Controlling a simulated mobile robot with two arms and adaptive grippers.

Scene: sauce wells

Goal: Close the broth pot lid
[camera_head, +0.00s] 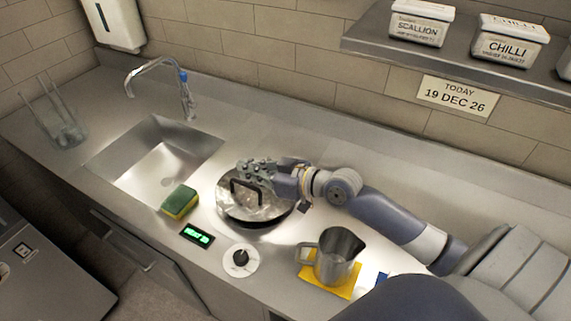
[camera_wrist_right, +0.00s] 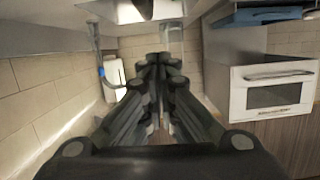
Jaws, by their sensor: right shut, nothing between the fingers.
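The broth pot (camera_head: 262,222) stands on the counter right of the sink, its dark rim showing at the front. Its shiny metal lid (camera_head: 268,207) lies over the top, with a black loop handle. I cannot tell whether the lid sits fully flat, as my gripper hides its back part. My right gripper (camera_head: 254,171) is over the back of the lid, close to the handle, with its arm coming from the right. Its fingers (camera_wrist_right: 160,80) are together and empty in the wrist view. Whether they touch the lid is unclear. My left gripper is out of view.
A green and yellow sponge (camera_head: 180,202), a small display (camera_head: 197,235) and a white disc with a black knob (camera_head: 240,261) are near the pot. A metal jug (camera_head: 338,257) stands on a yellow cloth (camera_head: 312,280). The sink (camera_head: 150,165) and faucet (camera_head: 158,64) are left.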

